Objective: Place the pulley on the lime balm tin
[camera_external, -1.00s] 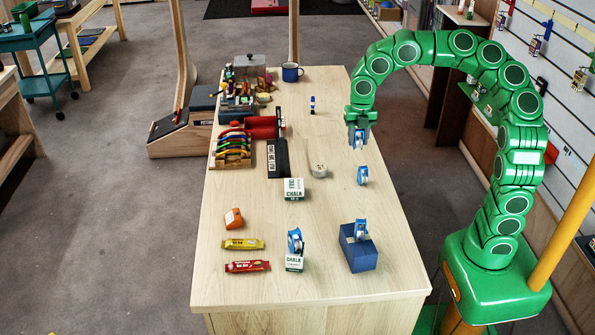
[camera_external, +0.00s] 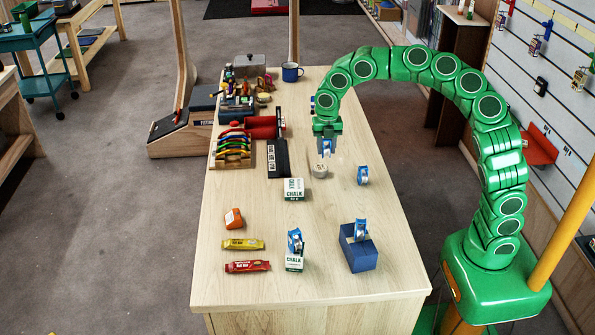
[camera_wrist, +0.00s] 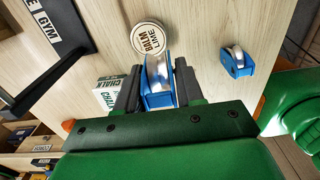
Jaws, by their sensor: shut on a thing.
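My gripper (camera_external: 326,143) is shut on a blue pulley (camera_external: 326,148) with a silver wheel. In the wrist view the held pulley (camera_wrist: 158,84) sits between my fingers. The lime balm tin (camera_external: 319,171) is round with a pale lid and stands on the counter. In the external view the pulley is over or just behind the tin; I cannot tell whether they touch. In the wrist view the tin's lid (camera_wrist: 149,36), lettered LIME BALM, shows just beyond the pulley, partly hidden by it.
Another blue pulley (camera_external: 363,175) stands on the counter (camera_external: 330,215) right of the tin. A chalk box (camera_external: 294,189) is in front of it to the left. Pulleys also stand on a front chalk box (camera_external: 294,262) and a blue box (camera_external: 359,255). A black sign (camera_external: 278,159) lies left.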

